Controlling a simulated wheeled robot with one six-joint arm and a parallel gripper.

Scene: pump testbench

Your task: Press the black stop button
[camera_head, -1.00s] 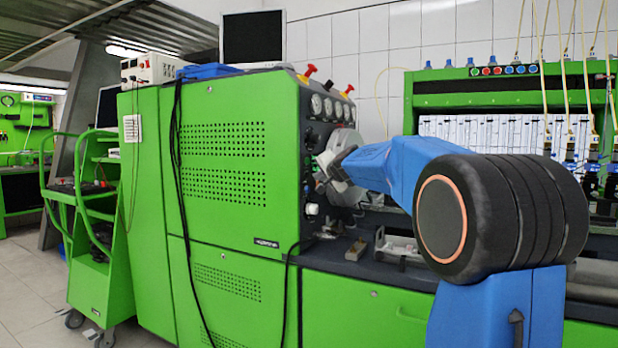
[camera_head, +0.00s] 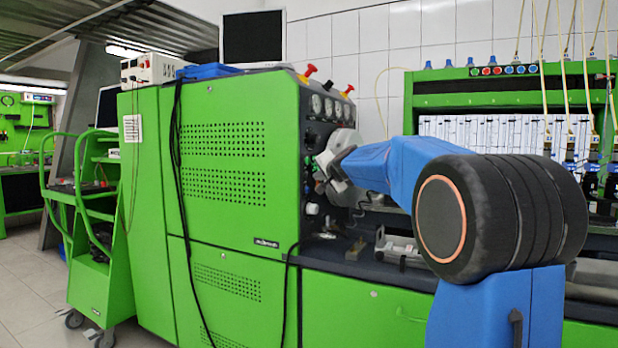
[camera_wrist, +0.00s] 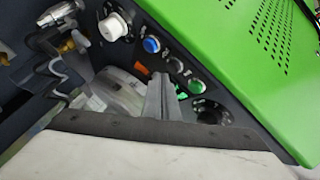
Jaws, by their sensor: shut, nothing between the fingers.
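In the wrist view a row of buttons runs along the dark panel. A small dark button (camera_wrist: 175,65), which looks like the black stop button, sits between a blue button (camera_wrist: 151,45) and a lit green button (camera_wrist: 194,86). My gripper (camera_wrist: 161,78) is shut and empty, its grey fingers pointing at the panel just below the dark button in the picture. I cannot tell whether they touch the panel. In the head view my gripper (camera_head: 321,166) is at the control face of the green cabinet, and the dark button cannot be made out there.
A white knob (camera_wrist: 115,25) sits beyond the blue button, and a round black fitting (camera_wrist: 212,110) lies past the green one. The green cabinet (camera_head: 235,160) stands left of my arm. Metal fittings (camera_wrist: 66,45) are at the wrist view's upper left.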

